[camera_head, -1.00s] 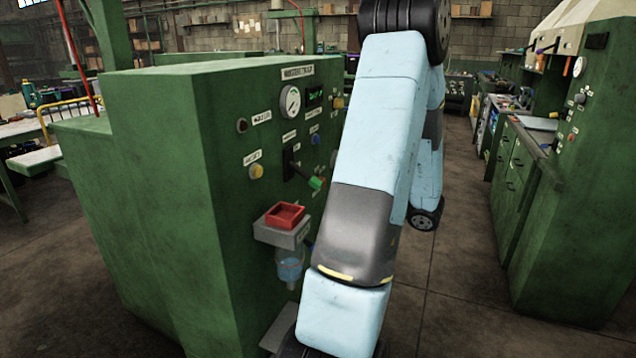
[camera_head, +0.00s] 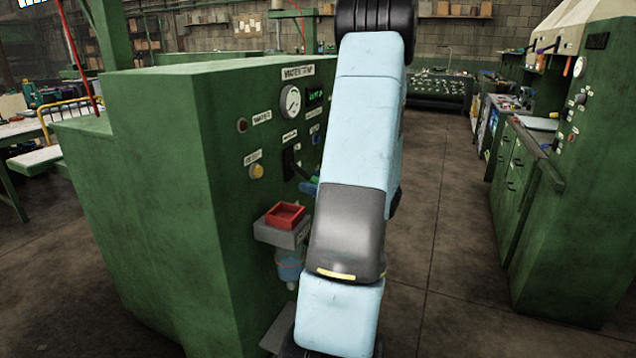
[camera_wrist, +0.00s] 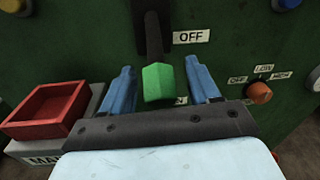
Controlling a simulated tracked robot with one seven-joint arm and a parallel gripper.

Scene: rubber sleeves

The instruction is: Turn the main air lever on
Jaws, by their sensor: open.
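The lever has a black shaft (camera_wrist: 153,35) and a green grip (camera_wrist: 158,82), and stands on the green machine panel. An "OFF" label (camera_wrist: 192,37) is beside the shaft; a label below the grip is partly hidden. My gripper (camera_wrist: 159,67) is open, its two blue fingers on either side of the green grip, with a gap visible on both sides. In the head view the lever's black part (camera_head: 289,162) shows left of my arm, and a blue finger (camera_head: 309,188) is near its end. My arm hides most of the gripper there.
An orange knob (camera_wrist: 259,92) is right of the gripper in the wrist view. A gauge (camera_head: 290,101) is higher on the panel. Open floor (camera_head: 450,260) lies to the right.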

